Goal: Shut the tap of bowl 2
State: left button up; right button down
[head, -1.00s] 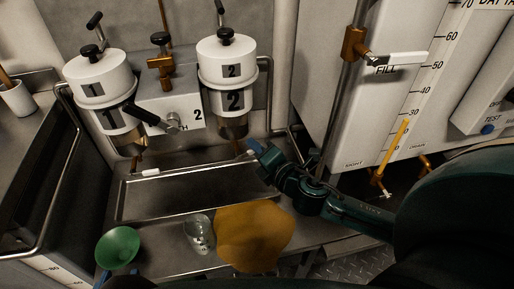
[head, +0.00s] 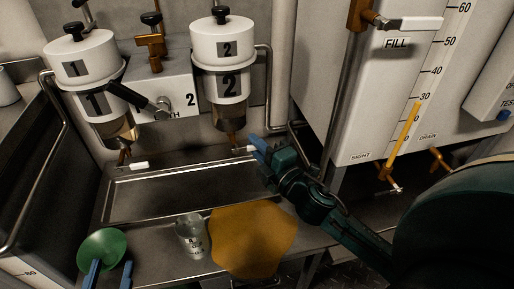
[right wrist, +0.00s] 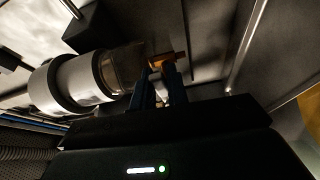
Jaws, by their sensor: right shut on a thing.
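Bowl 2 (head: 219,52) is a white cylinder marked 2, mounted on the wall unit with a glass bottom. Its brass tap (head: 232,139) is below it, with a white lever (head: 240,150) toward the right. My right gripper (head: 257,145) reaches in from the right and is shut on the lever. In the right wrist view, the blue fingers (right wrist: 158,86) close on the pale lever beside the brass tap (right wrist: 167,60); the fingers hide part of it. My left gripper (head: 110,274) shows only two blue fingertips, apart, beside the green funnel.
Bowl 1 (head: 78,62) with its own tap stands left of bowl 2. A steel tray (head: 185,201) lies below both. The tank (head: 365,110) stands to the right.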

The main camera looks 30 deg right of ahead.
jog(key=c, duration=1.6)
grip_release()
jog(key=shift+f, duration=0.3)
jog(key=shift+c, duration=0.2)
jog(key=shift+o, duration=1.2)
jog(key=shift+r, duration=0.1)
jog(key=shift+s, duration=0.15)
jog(key=s+d, duration=0.1)
jog(key=s, duration=1.1)
jog(key=shift+s+d+f, duration=0.2)
jog(key=shift+s+d, duration=0.2)
